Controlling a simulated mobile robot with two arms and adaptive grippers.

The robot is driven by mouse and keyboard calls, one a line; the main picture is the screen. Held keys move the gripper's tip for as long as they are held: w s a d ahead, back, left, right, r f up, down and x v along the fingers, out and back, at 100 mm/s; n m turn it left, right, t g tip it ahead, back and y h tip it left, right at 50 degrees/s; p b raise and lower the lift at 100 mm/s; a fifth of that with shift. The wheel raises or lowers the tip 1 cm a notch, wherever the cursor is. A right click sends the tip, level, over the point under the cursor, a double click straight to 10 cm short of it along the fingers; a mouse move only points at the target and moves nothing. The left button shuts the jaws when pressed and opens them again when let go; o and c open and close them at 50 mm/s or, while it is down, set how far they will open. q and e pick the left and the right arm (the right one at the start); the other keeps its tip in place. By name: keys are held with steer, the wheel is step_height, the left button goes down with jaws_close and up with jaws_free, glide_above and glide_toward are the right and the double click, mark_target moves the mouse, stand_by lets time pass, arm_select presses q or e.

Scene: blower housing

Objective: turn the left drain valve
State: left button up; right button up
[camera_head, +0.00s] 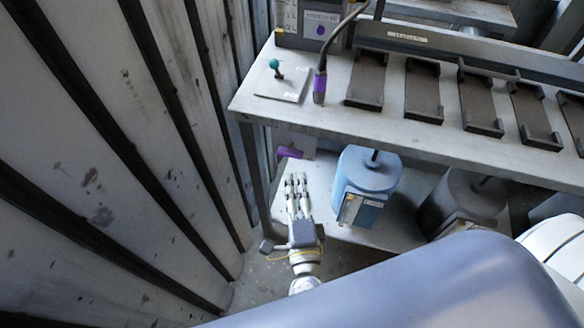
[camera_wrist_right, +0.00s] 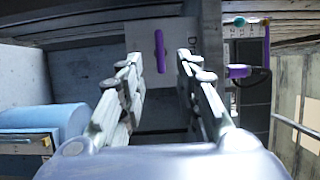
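A purple valve handle (camera_head: 290,152) shows below the left end of the upper shelf, against a pale plate (camera_head: 306,142). In the right wrist view the purple handle (camera_wrist_right: 160,50) stands upright in the picture, ahead of the gripper and between its fingertips in line of sight. My right gripper (camera_head: 296,180) is over the lower shelf, just below the handle in the head view. Its fingers (camera_wrist_right: 159,60) are apart with nothing between them; no contact with the handle shows. My left gripper is not in view.
A blue canister (camera_head: 368,175) stands close right of my right gripper, with a dark canister (camera_head: 468,200) beyond. The upper shelf (camera_head: 330,118) carries a teal-knobbed plate (camera_head: 280,85), a purple-ended cable (camera_head: 319,88) and dark trays (camera_head: 422,90). A panelled wall (camera_head: 110,150) is at the left.

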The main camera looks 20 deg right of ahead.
steer(key=shift+v, duration=1.7)
steer(key=s+a+f+n+g+y+p, duration=0.1)
steer(key=s+f+n+g+y, duration=0.2)
steer(key=f+n, duration=0.7)
steer(key=s+a+f+n+g+y+p, duration=0.1)
steer(key=s+a+f+n+g+y, duration=0.25)
steer(key=f, duration=1.35)
steer(key=s+d+f+n+g+h, duration=0.1)
steer(key=s+d+f+n+g, duration=0.2)
steer(key=s+d+f, duration=0.2)
steer(key=s+d+f+n+g, duration=0.3)
steer(key=s+d+f, duration=0.2)
steer(key=s, duration=0.6)
steer(key=s+d+f+n+g+h, duration=0.1)
steer(key=s+d+f+n+g, duration=0.2)
steer(key=s+f, duration=0.4)
steer(key=shift+s+d+f+g+h+p, duration=0.35)
steer(key=shift+s+d+g, duration=0.25)
steer(key=shift+d, duration=0.6)
